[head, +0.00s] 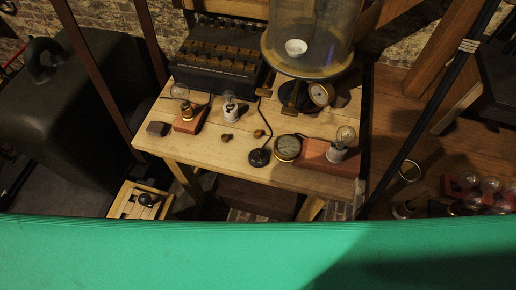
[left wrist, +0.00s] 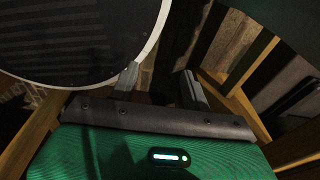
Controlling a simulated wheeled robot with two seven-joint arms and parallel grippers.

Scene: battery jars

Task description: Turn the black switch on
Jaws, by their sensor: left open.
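A small black round piece (head: 258,157) with a thin dark cable stands on the wooden table near its front edge. It may be the black switch, but it is too small to tell its setting. Another dark round knob (head: 147,200) sits on a light wooden block at the lower left. My left gripper (left wrist: 160,88) shows in the left wrist view with its two grey fingers apart and nothing between them. It is outside the head view, and neither candidate is clear in the left wrist view. My right gripper is in neither view.
A big dark tank (head: 75,110) stands left. A large dark disc (left wrist: 75,35) is close to my left fingers.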

